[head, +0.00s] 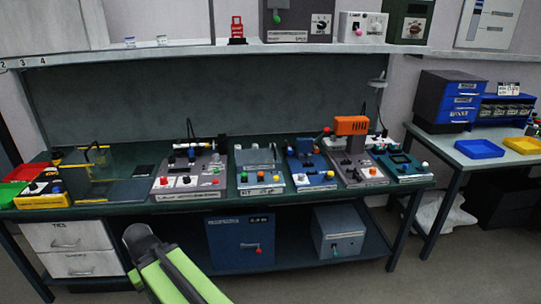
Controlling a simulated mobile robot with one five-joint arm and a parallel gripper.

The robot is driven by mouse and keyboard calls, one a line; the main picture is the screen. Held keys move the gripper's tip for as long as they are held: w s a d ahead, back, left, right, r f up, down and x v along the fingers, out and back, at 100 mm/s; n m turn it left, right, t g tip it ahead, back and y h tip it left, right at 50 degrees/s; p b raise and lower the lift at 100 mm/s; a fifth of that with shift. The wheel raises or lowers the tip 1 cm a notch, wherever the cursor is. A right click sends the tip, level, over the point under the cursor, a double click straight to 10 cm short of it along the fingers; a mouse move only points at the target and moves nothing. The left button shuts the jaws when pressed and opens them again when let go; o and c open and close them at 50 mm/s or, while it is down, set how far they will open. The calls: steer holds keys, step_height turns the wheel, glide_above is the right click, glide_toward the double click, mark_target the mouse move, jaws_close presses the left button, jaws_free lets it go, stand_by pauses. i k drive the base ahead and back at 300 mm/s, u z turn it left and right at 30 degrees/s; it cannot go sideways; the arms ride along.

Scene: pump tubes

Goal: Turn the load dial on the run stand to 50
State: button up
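Several small test stands sit in a row on the green workbench (232,195). One grey stand (356,172) carries an orange head and a front row of small knobs. Another grey stand (190,174) at left of centre has red and white knobs. A blue stand (313,172) and a teal one (401,165) stand at the right. Labels are too small to read, so I cannot tell which is the run stand, and the load dial's setting cannot be read. My green and dark arm rises at the bottom, in front of the bench and apart from the stands. My gripper's fingers are not visible.
An upper shelf (150,52) holds boxes with round dials, including a grey one (293,22). Below the bench are white drawers (68,236), a blue cabinet (222,230) and a grey box (338,228). A side table at right holds blue and yellow trays (479,149). Floor in front is free.

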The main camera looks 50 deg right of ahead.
mark_target(187, 179)
steer(key=z, duration=0.65)
steer(key=i, duration=0.95)
steer(key=z, duration=0.15)
steer(key=k, duration=0.5)
steer(key=u, duration=0.05)
